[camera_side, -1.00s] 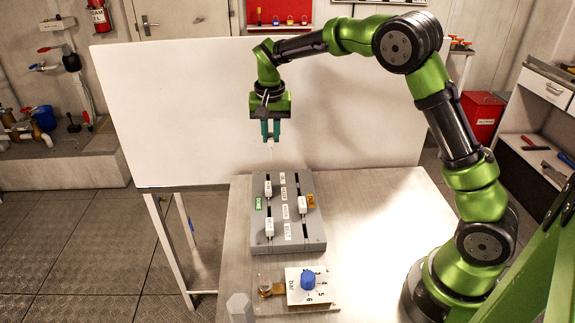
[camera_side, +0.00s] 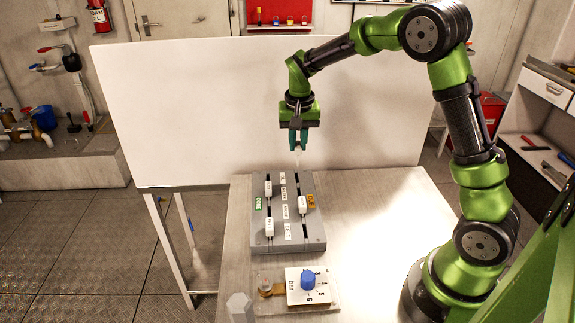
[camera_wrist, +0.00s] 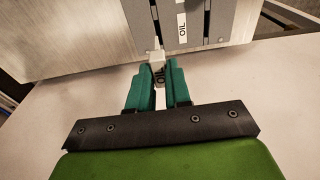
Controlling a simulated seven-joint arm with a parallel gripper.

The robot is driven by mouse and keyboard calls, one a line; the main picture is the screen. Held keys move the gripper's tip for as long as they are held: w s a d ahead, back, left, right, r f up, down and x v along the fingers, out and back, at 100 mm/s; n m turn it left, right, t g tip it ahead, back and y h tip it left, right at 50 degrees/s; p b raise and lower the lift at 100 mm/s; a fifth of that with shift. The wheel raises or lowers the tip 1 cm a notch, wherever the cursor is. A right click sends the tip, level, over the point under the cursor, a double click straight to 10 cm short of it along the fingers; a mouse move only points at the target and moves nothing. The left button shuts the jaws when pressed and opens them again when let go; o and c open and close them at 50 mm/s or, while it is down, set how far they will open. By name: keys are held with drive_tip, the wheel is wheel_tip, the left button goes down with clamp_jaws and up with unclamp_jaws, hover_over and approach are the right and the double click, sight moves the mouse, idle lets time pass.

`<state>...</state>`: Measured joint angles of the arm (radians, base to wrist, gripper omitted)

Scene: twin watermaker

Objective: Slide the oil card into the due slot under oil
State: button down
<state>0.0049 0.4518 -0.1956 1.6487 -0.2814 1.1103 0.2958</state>
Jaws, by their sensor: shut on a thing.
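My gripper (camera_side: 299,142) is shut on a small white oil card (camera_side: 298,157), held upright above the far end of the grey board. In the wrist view the card (camera_wrist: 155,56) sticks out between my teal fingers (camera_wrist: 157,88), near the end of a dark slot (camera_wrist: 154,12). The grey board (camera_side: 315,235) has two columns of slots with labels between them. The OIL label (camera_wrist: 182,23) is at the board's far end. A green label (camera_side: 258,203) is at the left column and an orange label (camera_side: 312,201) at the right. The card appears clear of the board.
White cards stand in the left column (camera_side: 268,188) (camera_side: 269,228) and one in the right column (camera_side: 302,204). A plate with a blue knob (camera_side: 308,279) lies in front of the board. A white panel (camera_side: 200,110) stands behind. The table's right side is clear.

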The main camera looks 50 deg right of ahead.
sight(298, 146)
drive_tip(key=shift+f, duration=2)
drive_tip(key=shift+f, duration=1.85)
drive_tip(key=c, duration=1)
unclamp_jaws()
drive_tip(key=r, duration=0.5)
drive_tip(key=s+a+r, duration=0.1)
drive_tip(key=r, duration=1)
drive_tip(key=shift+s+a+r, duration=0.2)
drive_tip(key=shift+s+r, duration=0.05)
drive_tip(key=shift+r, duration=0.15)
drive_tip(key=s+a+r+n+t+y, duration=0.1)
drive_tip(key=s+a+t, duration=0.1)
drive_tip(key=s, duration=0.4)
drive_tip(key=s+a+r+n+t+y, duration=0.1)
drive_tip(key=s+a+n+t, duration=0.1)
drive_tip(key=s+a, duration=0.3)
drive_tip(key=s+a+r+n+t+y, duration=0.1)
drive_tip(key=s+a+n+t, duration=0.1)
drive_tip(key=s, duration=0.7)
drive_tip(key=shift+s+a, duration=0.15)
drive_tip(key=shift+a, duration=0.55)
